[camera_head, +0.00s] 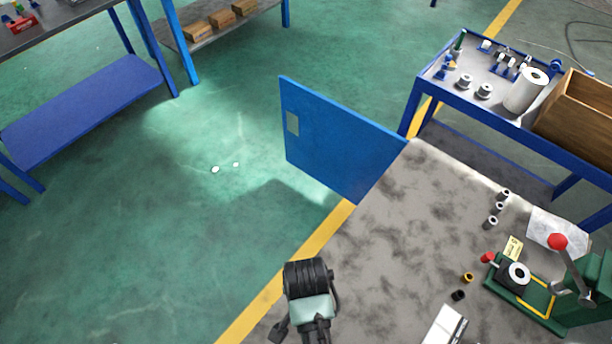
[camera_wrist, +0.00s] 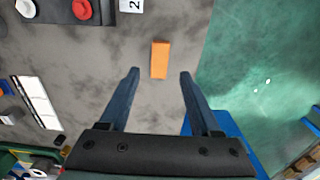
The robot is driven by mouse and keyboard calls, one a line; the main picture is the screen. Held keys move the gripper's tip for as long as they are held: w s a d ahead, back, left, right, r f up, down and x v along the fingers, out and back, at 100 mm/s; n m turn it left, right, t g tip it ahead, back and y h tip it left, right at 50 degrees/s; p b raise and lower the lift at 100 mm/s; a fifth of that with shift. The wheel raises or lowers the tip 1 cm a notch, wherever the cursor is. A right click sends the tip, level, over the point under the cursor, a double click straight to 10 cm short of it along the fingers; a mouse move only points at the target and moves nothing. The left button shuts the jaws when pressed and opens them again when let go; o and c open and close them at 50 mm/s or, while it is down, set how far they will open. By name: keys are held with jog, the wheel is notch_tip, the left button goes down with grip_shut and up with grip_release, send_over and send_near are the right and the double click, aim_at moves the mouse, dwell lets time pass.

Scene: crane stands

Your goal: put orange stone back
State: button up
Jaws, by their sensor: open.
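The orange stone (camera_wrist: 160,59) is a small oblong block lying on the grey, stained tabletop (camera_wrist: 108,58) in the wrist view. My gripper (camera_wrist: 159,76) is open and empty, with its two dark fingers spread wide. The stone shows just past the fingertips, roughly centred between them, and no finger touches it. I cannot make out the stone in the head view. The place it belongs is not clear from these frames.
A red round part (camera_wrist: 82,10) and a numbered white card (camera_wrist: 131,5) sit at the top left in the wrist view. A blue panel (camera_head: 335,135) stands at the table's edge. A green press (camera_head: 535,290) occupies the table's right side.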

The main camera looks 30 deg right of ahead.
jog(key=w+r+n+t+h, duration=0.15)
jog(key=w+r+t, duration=0.25)
jog(key=w+r, duration=0.6)
jog(key=w+r+n+t, duration=0.3)
jog(key=w+r+t, duration=0.2)
jog(key=r, duration=0.9)
jog(key=w+r+n+t+h, duration=0.15)
jog(key=w+r+t, duration=0.25)
jog(key=w+r, duration=0.6)
jog(key=s+a+r+n+t+y, duration=0.15)
jog(key=r+t, duration=0.25)
jog(key=r, duration=0.7)
jog(key=s+a+r+n+t, duration=0.3)
jog(key=r, duration=0.8)
jog(key=s+a+r+n+t+y, duration=0.1)
jog(key=s+a+r+n+t, duration=0.2)
jog(key=r, duration=0.8)
jog(key=s+a+r+t, duration=0.2)
jog(key=s+r+t, duration=0.2)
jog(key=s+r, duration=0.2)
notch_tip(320, 180, up, 2)
jog(key=shift+s+r, duration=0.1)
jog(key=shift+s, duration=0.2)
jog(key=shift+n+y, duration=0.25)
